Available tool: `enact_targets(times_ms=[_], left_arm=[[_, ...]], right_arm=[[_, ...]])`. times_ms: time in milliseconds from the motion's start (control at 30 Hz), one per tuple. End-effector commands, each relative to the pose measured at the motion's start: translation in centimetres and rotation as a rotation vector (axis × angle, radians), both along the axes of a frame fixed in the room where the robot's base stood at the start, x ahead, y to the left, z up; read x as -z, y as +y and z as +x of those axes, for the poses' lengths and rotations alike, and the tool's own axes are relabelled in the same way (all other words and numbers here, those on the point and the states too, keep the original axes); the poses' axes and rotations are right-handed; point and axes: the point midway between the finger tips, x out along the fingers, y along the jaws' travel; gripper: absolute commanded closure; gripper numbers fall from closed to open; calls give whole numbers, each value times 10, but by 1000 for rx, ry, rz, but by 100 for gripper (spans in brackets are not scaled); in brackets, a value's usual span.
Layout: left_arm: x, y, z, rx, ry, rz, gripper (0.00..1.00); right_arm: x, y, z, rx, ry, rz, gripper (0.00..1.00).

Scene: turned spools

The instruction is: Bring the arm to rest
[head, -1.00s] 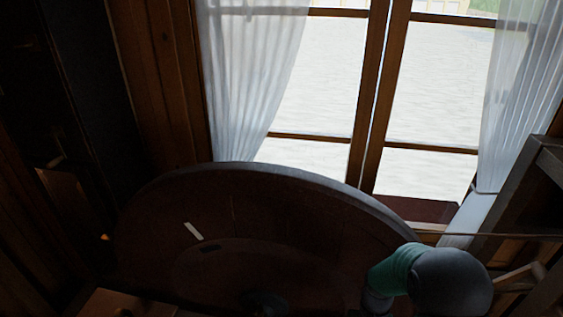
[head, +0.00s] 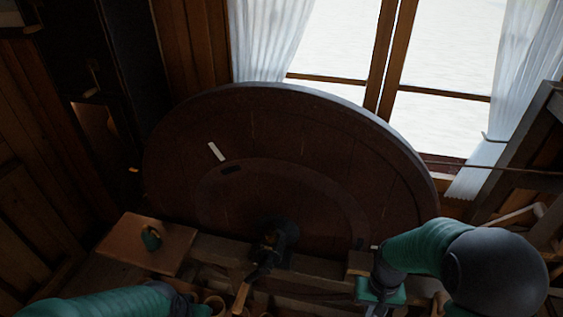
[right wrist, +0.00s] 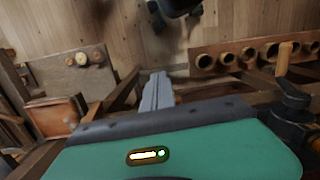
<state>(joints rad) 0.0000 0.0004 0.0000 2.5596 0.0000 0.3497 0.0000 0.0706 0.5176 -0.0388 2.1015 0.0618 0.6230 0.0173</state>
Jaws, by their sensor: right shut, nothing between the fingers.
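My right arm (head: 425,250) comes in from the right in the head view, bent down over the bench, with its green hand (head: 381,291) low near the bottom edge. In the right wrist view my right gripper (right wrist: 157,90) has its grey fingers together, with nothing between them. My left arm (head: 105,301) crosses the bottom left corner of the head view; its fingers do not show. In the right wrist view, round wooden pieces (right wrist: 88,58) sit on a board at the left, and a wooden rack (right wrist: 235,57) with several round openings is at the right.
A large dark wheel (head: 300,140) stands behind the bench, before a window with white curtains (head: 262,40). A dark handled fitting (head: 268,250) sits at the wheel's base.

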Motion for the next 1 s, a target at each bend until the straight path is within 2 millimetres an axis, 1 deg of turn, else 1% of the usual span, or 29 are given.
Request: enact_targets(times_ms=[33,67,167,267,300,333,400,433,500,567,733,1000], left_arm=[[25,0,0,0,0,0,47],[32,0,0,0,0,0,47],[63,0,-1,0,0,0,47],[103,0,-1,0,0,0,47],[121,0,-1,0,0,0,47],[134,0,-1,0,1,0,47],[159,0,-2,0,1,0,47],[165,0,-2,0,1,0,47],[174,0,-2,0,1,0,47],[176,0,-2,0,1,0,47],[171,0,-1,0,-1,0,47],[171,0,-1,0,0,0,47]], right_arm=[[17,3,-3,-11,-21,-2,100],[21,4,-5,-17,-36,-3,100],[36,10,-12,-44,-89,-10,100],[60,16,-22,-78,-156,-18,100],[71,19,-28,-95,-186,-21,100],[79,22,-32,-107,-211,-24,100],[93,27,-41,-136,-262,-29,100],[97,28,-44,-146,-281,-32,100],[101,30,-50,-162,-313,-35,100],[101,32,-53,-170,-327,-38,100],[96,32,-54,-174,-332,-38,100],[96,32,-54,-173,-330,-38,100]])
